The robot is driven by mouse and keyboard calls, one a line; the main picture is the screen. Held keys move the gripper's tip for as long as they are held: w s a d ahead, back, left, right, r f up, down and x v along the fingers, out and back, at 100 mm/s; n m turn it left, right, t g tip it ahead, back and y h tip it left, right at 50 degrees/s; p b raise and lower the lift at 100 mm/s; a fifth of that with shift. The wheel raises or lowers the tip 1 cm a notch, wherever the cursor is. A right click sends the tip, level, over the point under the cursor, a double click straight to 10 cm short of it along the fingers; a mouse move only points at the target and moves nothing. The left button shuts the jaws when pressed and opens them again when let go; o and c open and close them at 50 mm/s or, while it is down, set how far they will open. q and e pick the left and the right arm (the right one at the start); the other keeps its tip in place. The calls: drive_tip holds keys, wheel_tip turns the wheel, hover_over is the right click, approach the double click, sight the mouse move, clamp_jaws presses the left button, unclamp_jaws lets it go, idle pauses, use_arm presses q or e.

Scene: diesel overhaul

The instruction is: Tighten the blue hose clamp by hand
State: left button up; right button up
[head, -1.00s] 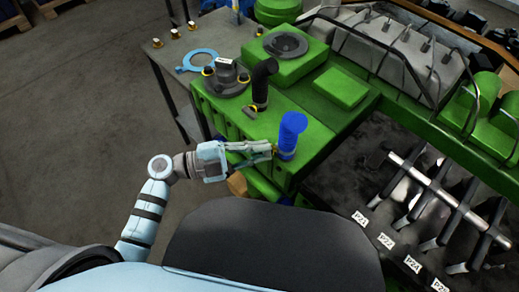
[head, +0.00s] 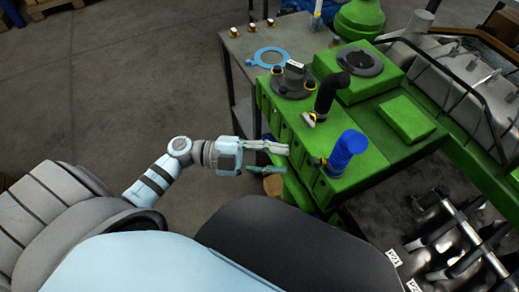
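The blue hose (head: 347,152) stands upright on the near corner of the green engine block. A small yellowish piece, apparently its clamp's screw (head: 322,161), shows at the left side of its lower part; the rest of the clamp is hard to make out. My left gripper (head: 287,161) is to the left of the blue hose, beside the block's edge. Its two fingers are apart with nothing between them, and a clear gap separates them from the hose. My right gripper is not in view.
A black elbow hose (head: 328,95) with a yellow-and-silver clamp piece at its foot (head: 310,119) stands behind the blue hose. Crankshaft parts (head: 450,235) lie at lower right. Open floor lies left.

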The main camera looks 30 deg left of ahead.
use_arm(q)
drive_tip(key=v, duration=0.4)
drive_tip(key=shift+s+a, duration=0.1)
drive_tip(key=shift+a, duration=0.2)
